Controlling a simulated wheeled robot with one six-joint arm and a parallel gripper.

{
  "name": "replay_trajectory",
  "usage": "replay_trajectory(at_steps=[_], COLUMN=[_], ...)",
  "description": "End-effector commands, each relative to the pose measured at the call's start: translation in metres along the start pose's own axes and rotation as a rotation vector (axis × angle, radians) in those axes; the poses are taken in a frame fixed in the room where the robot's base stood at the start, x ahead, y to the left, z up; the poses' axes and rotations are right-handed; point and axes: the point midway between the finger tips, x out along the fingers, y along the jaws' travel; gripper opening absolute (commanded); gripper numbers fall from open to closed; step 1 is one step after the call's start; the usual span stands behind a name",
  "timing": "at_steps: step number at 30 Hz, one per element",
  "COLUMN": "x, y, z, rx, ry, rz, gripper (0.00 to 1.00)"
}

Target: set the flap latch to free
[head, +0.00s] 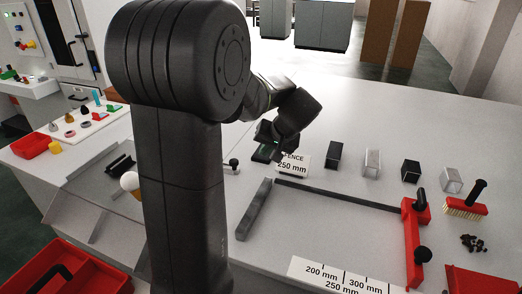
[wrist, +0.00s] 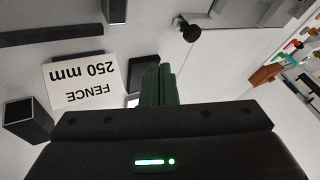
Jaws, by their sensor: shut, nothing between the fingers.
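My gripper (head: 266,153) is over the table behind the fence sign, partly hidden by my own arm. In the wrist view its green fingers (wrist: 158,84) are together with nothing between them. A small black knob (head: 233,162) on a thin pale bar stands on the table left of my gripper. The knob also shows in the wrist view (wrist: 189,31), apart from the fingers. I cannot tell for sure whether this is the flap latch, and no free marking is readable.
The FENCE 250 mm sign (head: 292,165) stands close to my gripper. Several dark and clear blocks (head: 372,163) line up to its right. Grey bars, a red clamp piece (head: 412,240) and a brush (head: 466,207) are in front and right.

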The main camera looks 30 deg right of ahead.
Motion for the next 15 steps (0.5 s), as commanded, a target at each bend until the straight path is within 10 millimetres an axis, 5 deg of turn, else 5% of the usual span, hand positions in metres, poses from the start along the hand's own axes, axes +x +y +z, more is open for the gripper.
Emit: replay_trajectory(at_steps=[9,15], x=[0.069,0.087], y=[-0.001,-0.022], z=[0.001,0.001], rx=[-0.002,-0.006], ry=[-0.006,-0.003], rz=[0.000,-0.001], gripper=[0.00,0.00])
